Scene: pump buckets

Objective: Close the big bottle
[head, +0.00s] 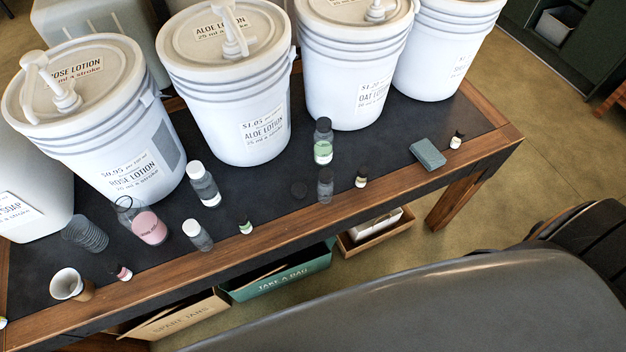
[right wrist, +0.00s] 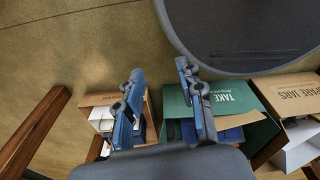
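A clear bottle of pink lotion (head: 148,226) stands uncapped near the left end of the table, its open neck toward the upper left in the head view. A round black lid (head: 298,189) lies flat on the dark table top, to its right and apart from it. A clear bottle with green liquid and a black cap (head: 323,142) stands farther back. Which bottle the task calls big, I cannot tell for sure. My right gripper (right wrist: 155,98) shows in the right wrist view, fingers apart and empty, above the floor and boxes. My left gripper is in neither view.
Large white pump buckets (head: 228,95) line the table's back. White-capped bottles (head: 204,186), small vials (head: 361,178), a paper cup (head: 68,284) and a grey-green block (head: 428,154) stand about. Boxes (head: 277,279) sit below the wood-edged table. Bare table surrounds the black lid.

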